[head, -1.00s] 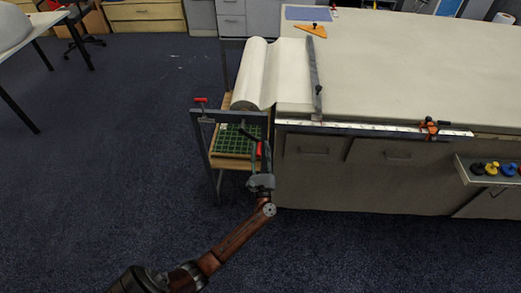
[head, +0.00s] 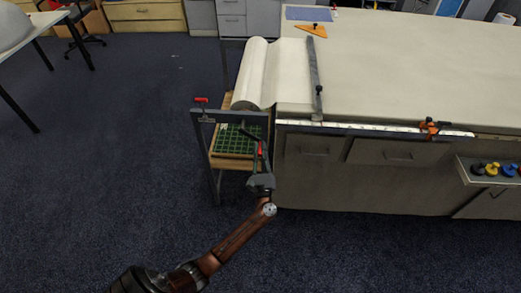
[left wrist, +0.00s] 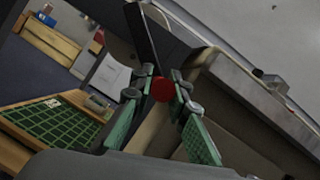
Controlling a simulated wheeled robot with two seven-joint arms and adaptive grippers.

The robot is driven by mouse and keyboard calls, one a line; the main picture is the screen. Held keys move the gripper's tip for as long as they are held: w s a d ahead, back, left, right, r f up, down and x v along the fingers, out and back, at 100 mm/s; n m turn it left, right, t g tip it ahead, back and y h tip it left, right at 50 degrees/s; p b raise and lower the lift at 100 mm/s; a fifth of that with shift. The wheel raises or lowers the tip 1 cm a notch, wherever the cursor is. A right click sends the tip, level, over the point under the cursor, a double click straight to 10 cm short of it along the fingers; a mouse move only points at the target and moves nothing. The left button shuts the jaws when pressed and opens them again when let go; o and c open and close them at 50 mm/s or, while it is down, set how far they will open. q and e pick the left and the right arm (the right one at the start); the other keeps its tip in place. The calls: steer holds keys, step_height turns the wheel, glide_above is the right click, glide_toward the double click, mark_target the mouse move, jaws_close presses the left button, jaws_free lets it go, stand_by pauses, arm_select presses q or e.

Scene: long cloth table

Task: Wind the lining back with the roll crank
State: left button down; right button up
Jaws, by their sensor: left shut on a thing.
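The roll of pale lining (head: 252,75) lies in the metal end frame (head: 230,115) at the table's left end, and its sheet runs onto the table top. The crank's dark arm (head: 247,133) shows at the near side of the frame. The red crank handle (left wrist: 163,89) sits between the two green-padded fingers of my left gripper (head: 262,155), which is shut on it. In the left wrist view the dark crank arm (left wrist: 143,35) runs up from the handle. The fingers partly hide the handle in the head view. My right gripper is not in view.
A dark straight bar (head: 315,75) lies across the cloth. An orange clamp (head: 430,128) and a white rule (head: 370,127) are on the table's near edge. A wooden shelf with a green gridded mat (head: 234,140) is below the roll. The floor at left is open.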

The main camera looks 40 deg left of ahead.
arm_select(q)
steer(key=shift+w+d+n, duration=0.2)
steer(key=shift+d+n, duration=0.25)
steer(key=shift+n, duration=0.05)
steer(key=shift+w+d+r+n+g+y+b, duration=0.1)
steer(key=shift+d+r+n+g+y+b, duration=0.1)
steer(key=shift+r+n+g, duration=0.4)
steer(key=shift+w+d+r+n+g+y+b, duration=0.2)
steer(key=shift+r+n, duration=0.25)
steer(key=shift+n, duration=0.5)
steer(key=shift+w+d+r+n+g+y+b, duration=0.1)
steer(key=shift+d+r+n+g+b, duration=0.15)
steer(key=shift+r+n, duration=0.4)
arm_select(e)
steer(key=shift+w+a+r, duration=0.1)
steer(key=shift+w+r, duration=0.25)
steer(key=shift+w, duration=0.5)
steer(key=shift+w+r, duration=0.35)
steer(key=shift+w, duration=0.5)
arm_select(q)
steer(key=shift+a+f, duration=0.1)
steer(key=shift+f, duration=0.05)
steer(key=c, duration=1.9)
jaws_free()
steer(key=shift+o, duration=0.3)
steer(key=shift+s+a, duration=0.1)
steer(key=shift+a, duration=0.05)
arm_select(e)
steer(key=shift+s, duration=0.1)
